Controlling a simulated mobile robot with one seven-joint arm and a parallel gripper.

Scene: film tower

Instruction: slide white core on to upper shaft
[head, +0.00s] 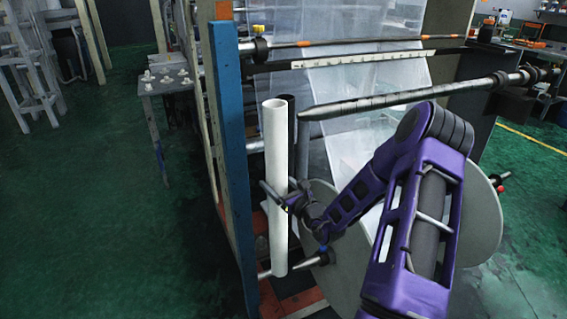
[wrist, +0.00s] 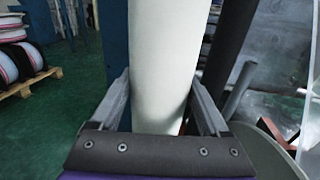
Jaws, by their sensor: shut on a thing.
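The white core (head: 277,185) is a long tube standing nearly upright, its open top end showing. My gripper (head: 284,203) is shut around it near the middle of its length. In the wrist view the white core (wrist: 164,60) fills the gap between the two fingers of my gripper (wrist: 160,95). The upper shaft (head: 410,97) is a dark bar running left to right, with its pointed free tip just right of the core's top. The core is crosswise to this shaft and apart from it. My arm hides part of the machine below.
A dark tube (head: 291,140) stands close behind the white core. A lower shaft's pale tip (head: 310,262) lies near the core's bottom end. A blue post (head: 232,150) rises just left. A large grey disc (head: 480,215) is at right. Open green floor (head: 110,220) lies left.

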